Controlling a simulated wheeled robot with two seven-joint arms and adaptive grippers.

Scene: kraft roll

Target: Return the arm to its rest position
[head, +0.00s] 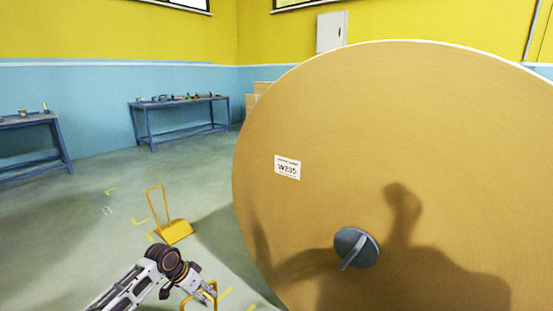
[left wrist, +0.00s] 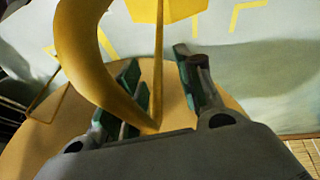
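My left gripper (head: 210,292) is low in the head view, beside the lower left edge of the kraft roll. A yellow handle (head: 186,298) shows right at it, partly cut off by the frame's bottom. In the left wrist view the gripper (left wrist: 160,88) has its green-padded fingers apart. A curved yellow bar (left wrist: 85,50) and a thin yellow bar pass in front of and between them; I see a gap beside the thin bar and cannot tell whether the pads touch it. My right gripper is in neither view.
The big kraft roll (head: 320,110), with a W235 label (head: 287,168) and a grey core plug (head: 356,248), fills the right side. A yellow chock with an upright handle (head: 173,231) stands on the floor. Blue benches (head: 180,103) line the back wall. The left floor is mostly clear.

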